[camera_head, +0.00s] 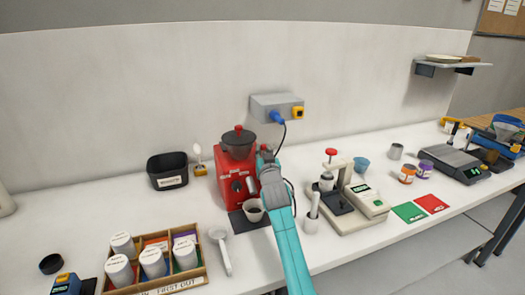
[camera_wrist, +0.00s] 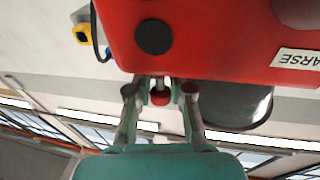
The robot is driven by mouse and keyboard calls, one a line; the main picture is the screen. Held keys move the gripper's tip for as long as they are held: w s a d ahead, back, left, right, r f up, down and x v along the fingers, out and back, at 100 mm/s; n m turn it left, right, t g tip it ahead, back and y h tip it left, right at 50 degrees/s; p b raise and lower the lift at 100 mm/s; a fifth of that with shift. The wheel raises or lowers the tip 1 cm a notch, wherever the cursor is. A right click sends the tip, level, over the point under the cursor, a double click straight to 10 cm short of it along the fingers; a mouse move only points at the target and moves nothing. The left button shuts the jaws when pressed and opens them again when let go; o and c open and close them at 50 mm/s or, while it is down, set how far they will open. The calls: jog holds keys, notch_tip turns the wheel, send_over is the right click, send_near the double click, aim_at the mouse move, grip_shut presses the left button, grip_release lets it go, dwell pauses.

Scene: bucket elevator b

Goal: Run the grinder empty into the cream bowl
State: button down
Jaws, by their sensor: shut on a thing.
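The red grinder (camera_head: 235,178) stands on the bench against the wall, with a dark hopper (camera_head: 238,143) on top. The cream bowl (camera_head: 253,212) sits at its front foot on a dark mat; its inside is too small to read. My gripper (camera_head: 265,153) is at the grinder's upper right side. In the wrist view my gripper (camera_wrist: 158,92) is shut on a small red-tipped knob (camera_wrist: 157,98) on a short stem at the grinder's body (camera_wrist: 220,40).
A wall socket box (camera_head: 277,106) holds a blue plug with a cable near my arm. A black bin (camera_head: 168,171) stands left, a wooden rack of white jars (camera_head: 153,263) in front.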

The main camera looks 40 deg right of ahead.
jog(key=shift+s+f+t, duration=0.1)
jog(key=shift+s+t, duration=0.05)
jog(key=shift+t, duration=0.35)
jog(key=shift+s+a+m+t+h, duration=0.15)
jog(key=shift+m+t+h, duration=0.2)
jog(key=shift+h, duration=0.35)
jog(key=c, duration=1.3)
grip_release()
jog(key=shift+s, duration=0.1)
jog(key=v, duration=1.1)
jog(key=shift+s+a+f, duration=0.15)
jog(key=shift+s, duration=0.2)
jog(key=shift+s, duration=0.1)
